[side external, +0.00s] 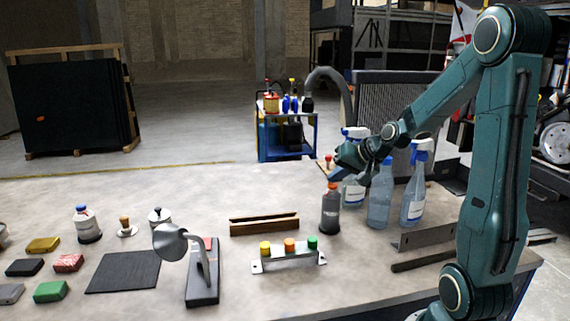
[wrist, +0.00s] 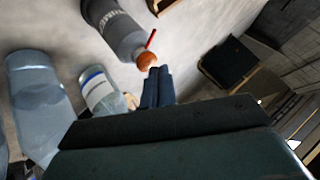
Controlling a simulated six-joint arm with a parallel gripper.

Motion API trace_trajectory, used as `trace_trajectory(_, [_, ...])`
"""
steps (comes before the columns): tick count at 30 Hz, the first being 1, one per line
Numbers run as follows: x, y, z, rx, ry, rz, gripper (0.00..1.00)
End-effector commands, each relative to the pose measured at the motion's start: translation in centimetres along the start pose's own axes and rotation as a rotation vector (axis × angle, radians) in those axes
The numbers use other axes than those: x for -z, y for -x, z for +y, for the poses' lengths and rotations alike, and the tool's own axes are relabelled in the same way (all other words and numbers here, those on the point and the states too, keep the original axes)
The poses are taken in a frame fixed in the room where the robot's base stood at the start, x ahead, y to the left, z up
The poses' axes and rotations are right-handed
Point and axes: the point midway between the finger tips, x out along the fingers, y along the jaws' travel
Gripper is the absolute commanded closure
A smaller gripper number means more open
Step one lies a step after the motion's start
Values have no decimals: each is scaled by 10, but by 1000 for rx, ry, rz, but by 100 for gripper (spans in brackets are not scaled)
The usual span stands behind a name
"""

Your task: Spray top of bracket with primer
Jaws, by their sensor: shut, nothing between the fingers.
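My gripper (side external: 333,176) is shut and empty, just above the cap. Its fingertips (wrist: 159,72) show beside the cap in the wrist view; contact is unclear. An angled grey metal piece (side external: 424,238) lies at the right of the bench and looks like the bracket.
Several clear spray bottles (side external: 379,202) stand close right of the grey bottle. A button strip (side external: 288,256), a wooden channel (side external: 263,225) and a lamp (side external: 203,286) are to its left. A dark bar (side external: 425,260) lies before the angled piece.

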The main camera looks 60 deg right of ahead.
Motion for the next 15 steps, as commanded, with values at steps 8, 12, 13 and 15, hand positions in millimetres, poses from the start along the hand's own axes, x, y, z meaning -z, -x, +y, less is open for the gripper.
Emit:
trace_trajectory(8, [1, 2, -1, 0, 0, 1, 100])
trace_trajectory(12, [2, 2, -2, 1, 1, 2, 100])
trace_trajectory(13, [2, 2, -2, 1, 1, 2, 100])
trace_trajectory(15, [3, 4, -3, 1, 1, 2, 100])
